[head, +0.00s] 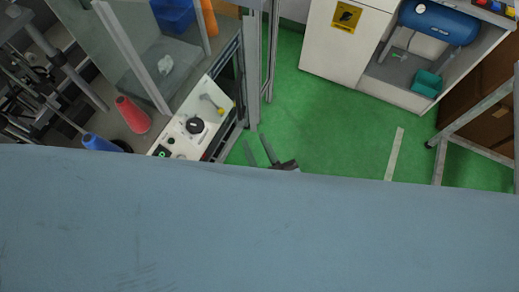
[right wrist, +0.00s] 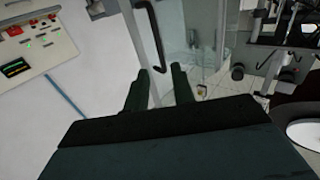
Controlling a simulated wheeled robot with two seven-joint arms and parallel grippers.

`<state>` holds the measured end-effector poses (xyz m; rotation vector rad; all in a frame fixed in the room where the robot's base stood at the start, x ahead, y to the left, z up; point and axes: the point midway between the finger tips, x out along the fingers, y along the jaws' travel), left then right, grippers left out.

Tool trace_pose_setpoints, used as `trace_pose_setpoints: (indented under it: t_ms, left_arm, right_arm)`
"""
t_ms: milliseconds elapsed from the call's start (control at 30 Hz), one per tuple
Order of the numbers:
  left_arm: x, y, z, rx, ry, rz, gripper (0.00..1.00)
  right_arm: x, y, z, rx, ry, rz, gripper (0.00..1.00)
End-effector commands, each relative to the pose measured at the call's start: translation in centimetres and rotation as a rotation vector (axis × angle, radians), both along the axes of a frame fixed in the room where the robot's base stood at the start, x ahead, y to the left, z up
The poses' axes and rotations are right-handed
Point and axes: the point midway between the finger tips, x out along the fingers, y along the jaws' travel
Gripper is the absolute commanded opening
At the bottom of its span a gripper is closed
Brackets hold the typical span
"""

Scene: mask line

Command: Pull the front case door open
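The glass case with a grey metal frame (head: 252,75) stands at the upper left of centre in the head view. In the right wrist view, a dark bar handle (right wrist: 151,28) runs down along a pale door edge, beside clear glass (right wrist: 205,38). My right gripper (head: 259,149) shows in the head view just past a blue-grey surface, below the frame's foot. In the right wrist view its two dark fingers (right wrist: 159,72) are apart, and the handle's lower end appears between their tips. I cannot tell whether they touch it. My left gripper is not in view.
A control panel (head: 181,143) with a black knob lies left of the frame, near red (head: 133,114) and blue cones. A white cabinet (head: 335,50) and blue tank (head: 440,22) stand at the back right. Green floor (head: 330,125) is clear between. The blue-grey surface hides the lower head view.

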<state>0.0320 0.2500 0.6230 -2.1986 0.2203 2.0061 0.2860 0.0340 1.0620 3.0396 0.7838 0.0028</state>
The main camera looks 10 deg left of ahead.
Motion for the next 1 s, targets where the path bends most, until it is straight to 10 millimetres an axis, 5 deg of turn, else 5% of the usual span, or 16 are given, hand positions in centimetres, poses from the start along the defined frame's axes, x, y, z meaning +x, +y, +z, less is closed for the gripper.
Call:
trace_pose_setpoints:
  t_ms: [400, 567, 667, 767, 900, 1000]
  left_arm:
    - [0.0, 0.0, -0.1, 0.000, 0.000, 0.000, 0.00]
    - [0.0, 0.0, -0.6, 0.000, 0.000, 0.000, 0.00]
    - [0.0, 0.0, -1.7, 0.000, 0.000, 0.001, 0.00]
    - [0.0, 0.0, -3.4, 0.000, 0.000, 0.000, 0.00]
    - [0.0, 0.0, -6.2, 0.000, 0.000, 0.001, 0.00]
    - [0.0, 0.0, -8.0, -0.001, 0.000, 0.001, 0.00]
  right_arm:
    - [-1.0, -0.6, 0.1, 0.000, -0.001, 0.000, 0.25]
    - [-1.1, -0.7, -2.0, -0.020, 0.029, 0.006, 0.06]
    - [-1.3, -1.3, -7.6, -0.072, 0.114, 0.017, 0.00]
    - [-2.2, -3.1, -16.7, -0.160, 0.266, 0.025, 0.00]
    - [-5.4, -8.3, -31.2, -0.293, 0.543, 0.003, 0.00]
    - [-9.0, -13.2, -40.1, -0.373, 0.752, -0.037, 0.00]
